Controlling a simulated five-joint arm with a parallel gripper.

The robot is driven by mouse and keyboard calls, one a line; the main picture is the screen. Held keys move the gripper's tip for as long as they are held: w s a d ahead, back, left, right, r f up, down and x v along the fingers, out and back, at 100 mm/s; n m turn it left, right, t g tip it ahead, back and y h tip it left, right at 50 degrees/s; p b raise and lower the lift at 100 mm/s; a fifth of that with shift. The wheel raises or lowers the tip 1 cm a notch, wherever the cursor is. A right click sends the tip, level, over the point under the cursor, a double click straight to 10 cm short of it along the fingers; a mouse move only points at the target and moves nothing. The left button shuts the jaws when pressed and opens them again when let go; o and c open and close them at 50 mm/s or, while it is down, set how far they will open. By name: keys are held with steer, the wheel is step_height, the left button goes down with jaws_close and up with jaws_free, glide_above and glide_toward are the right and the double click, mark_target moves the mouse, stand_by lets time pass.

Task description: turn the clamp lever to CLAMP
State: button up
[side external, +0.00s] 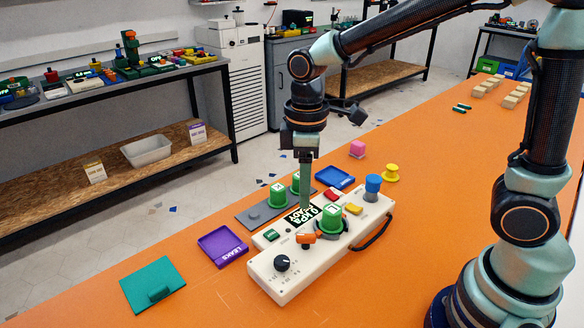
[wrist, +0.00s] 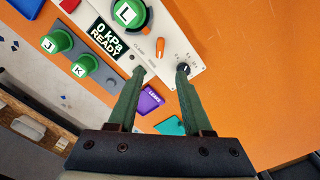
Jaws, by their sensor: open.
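The white test box (side external: 273,284) lies on the orange table. On it, the orange clamp lever (side external: 305,238) sits beside the green cylinder L (side external: 331,218); the lever also shows in the wrist view (wrist: 160,48). Small printed CLAMP lettering is by the lever; I cannot tell clearly which mark the lever points at. My gripper (side external: 304,208) points down over the box, open and empty. In the wrist view my gripper (wrist: 160,71) has green fingers spread apart, with the lever showing just beyond the gap between the tips. No contact is visible.
A black dial (side external: 282,263) is near the lever; it shows by the right fingertip in the wrist view. A display (wrist: 106,39) reads 0 kPa READY. A grey plate (side external: 252,216) holds green cylinders J and K. A purple tray (side external: 222,246) and teal plate (side external: 150,282) lie left.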

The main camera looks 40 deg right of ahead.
mark_target(303, 235)
step_height(303, 235, down, 11)
steer(key=shift+f, duration=0.1)
stand_by(0.3)
jaws_close()
